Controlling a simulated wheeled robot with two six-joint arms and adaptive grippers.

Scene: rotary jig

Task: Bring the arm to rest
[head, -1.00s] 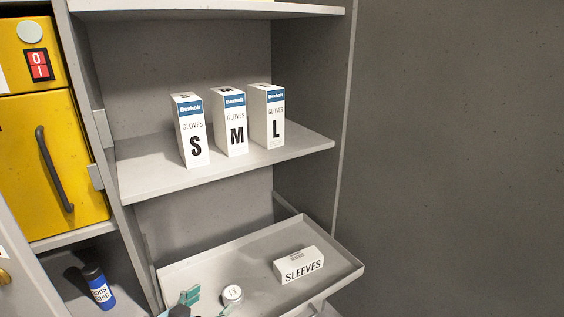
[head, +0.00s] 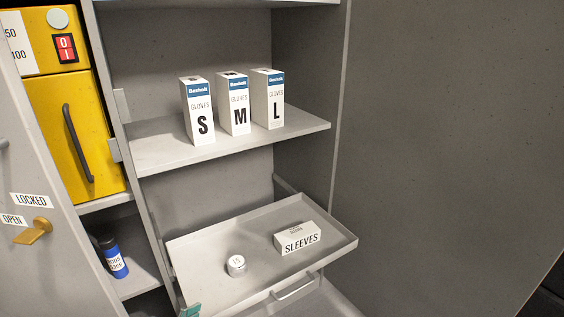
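A small teal piece (head: 190,311) shows at the bottom edge of the head view, by the front left corner of the pulled-out tray (head: 210,290). It looks like a fingertip of my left gripper; the rest of that gripper and its arm are out of the picture. Whether it is open or shut does not show. My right gripper is not in view. On the tray lie a small round white container (head: 236,265) and a white box marked SLEEVES (head: 297,239), both apart from the teal piece.
Glove boxes S (head: 198,112), M (head: 234,105) and L (head: 268,100) stand on the shelf (head: 170,150) above. At left are a yellow cabinet (head: 95,130), a blue bottle (head: 115,258) and an open-standing door with a brass latch (head: 35,231). A grey wall fills the right.

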